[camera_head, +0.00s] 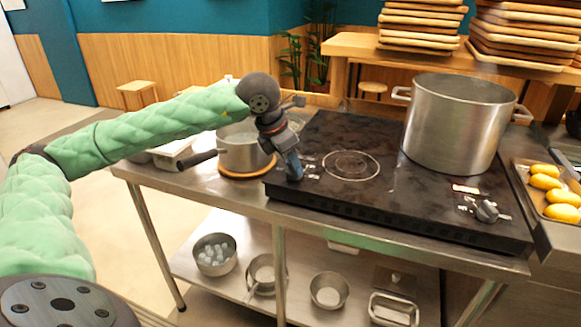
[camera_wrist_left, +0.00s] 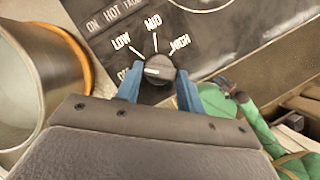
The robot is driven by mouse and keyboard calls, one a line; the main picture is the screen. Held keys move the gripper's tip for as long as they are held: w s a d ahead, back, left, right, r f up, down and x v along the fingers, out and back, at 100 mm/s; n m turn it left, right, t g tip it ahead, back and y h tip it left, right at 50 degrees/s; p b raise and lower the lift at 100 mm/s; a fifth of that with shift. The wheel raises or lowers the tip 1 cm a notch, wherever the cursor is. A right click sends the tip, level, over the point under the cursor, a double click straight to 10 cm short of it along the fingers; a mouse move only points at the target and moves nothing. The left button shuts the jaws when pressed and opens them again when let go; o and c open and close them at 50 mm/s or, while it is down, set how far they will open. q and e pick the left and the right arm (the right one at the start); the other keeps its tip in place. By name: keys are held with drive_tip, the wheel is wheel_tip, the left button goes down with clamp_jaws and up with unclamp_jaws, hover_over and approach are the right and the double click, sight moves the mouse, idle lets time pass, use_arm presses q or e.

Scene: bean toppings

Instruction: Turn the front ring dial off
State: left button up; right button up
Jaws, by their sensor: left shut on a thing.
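The black cooktop (camera_head: 330,135) lies on the steel table, with a bare ring (camera_head: 350,166) marked on it. My left gripper (camera_head: 293,170) points down at the cooktop's near left corner, beside this ring. In the left wrist view its blue fingers (camera_wrist_left: 159,88) are shut on a dark round dial (camera_wrist_left: 161,68), one on each side. The dial's white mark points left, towards a partly hidden label beginning with O, below LOW. MID and HIGH labels are readable. In the head view the gripper hides this dial.
A big steel pot (camera_head: 458,125) stands on the cooktop's right. Another dial (camera_head: 487,211) sits at its front right. A smaller pot (camera_head: 243,148) on an orange-rimmed base stands close left of the gripper. A tray (camera_head: 533,205) of yellow items is at far right.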

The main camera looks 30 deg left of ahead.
use_arm(q)
drive_tip(key=shift+d+n+y+b, duration=0.15)
drive_tip(key=shift+n+y+b, duration=0.8)
drive_tip(key=shift+n, duration=0.85)
drive_tip(key=o, duration=1)
drive_tip(key=v, duration=0.7)
drive_tip(key=shift+s+r, duration=0.3)
drive_tip(key=shift+s, duration=0.05)
